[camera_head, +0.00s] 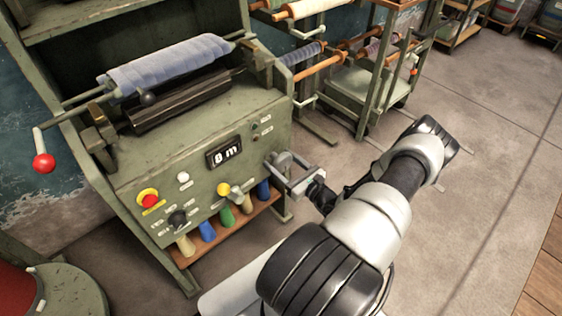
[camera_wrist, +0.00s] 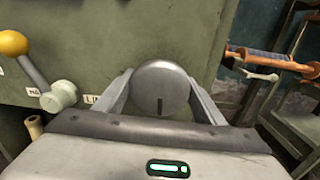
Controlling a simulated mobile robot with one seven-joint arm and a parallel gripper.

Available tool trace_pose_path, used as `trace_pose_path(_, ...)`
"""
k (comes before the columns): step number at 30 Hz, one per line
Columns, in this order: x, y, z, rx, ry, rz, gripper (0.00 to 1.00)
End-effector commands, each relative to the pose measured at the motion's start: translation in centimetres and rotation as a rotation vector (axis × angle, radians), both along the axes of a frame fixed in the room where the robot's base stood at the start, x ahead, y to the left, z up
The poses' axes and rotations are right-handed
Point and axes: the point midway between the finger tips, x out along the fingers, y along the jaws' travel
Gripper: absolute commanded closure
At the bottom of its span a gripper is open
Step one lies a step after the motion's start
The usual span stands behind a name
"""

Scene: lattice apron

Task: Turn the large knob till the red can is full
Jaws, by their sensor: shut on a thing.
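The large knob (camera_wrist: 161,80) is a round grey disc with a dark slot pointing down, on the green machine panel (camera_wrist: 120,35). My gripper (camera_head: 278,165) is at the right end of the machine's front panel. In the wrist view its two fingers stand on either side of the knob, shut on it. In the head view the knob is mostly hidden by the fingers. No full red can shows. A red rounded thing (camera_head: 14,288) at the lower left edge is cut off, and its fill cannot be seen.
The panel has a display (camera_head: 223,152) that seems to read 8 m, a red button (camera_head: 149,198), and a yellow-ended lever (camera_head: 224,189), also in the wrist view (camera_wrist: 14,44). A blue cloth roll (camera_head: 165,65) lies on top. A rack stands behind right; floor is clear at right.

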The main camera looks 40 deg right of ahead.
Motion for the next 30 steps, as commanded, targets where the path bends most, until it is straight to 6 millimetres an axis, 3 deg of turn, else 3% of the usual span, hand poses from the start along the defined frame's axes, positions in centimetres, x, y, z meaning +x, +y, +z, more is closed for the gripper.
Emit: trace_pose_path(30, -0.14, 0.00, -0.19, 0.965, 0.079, -0.001, 0.59)
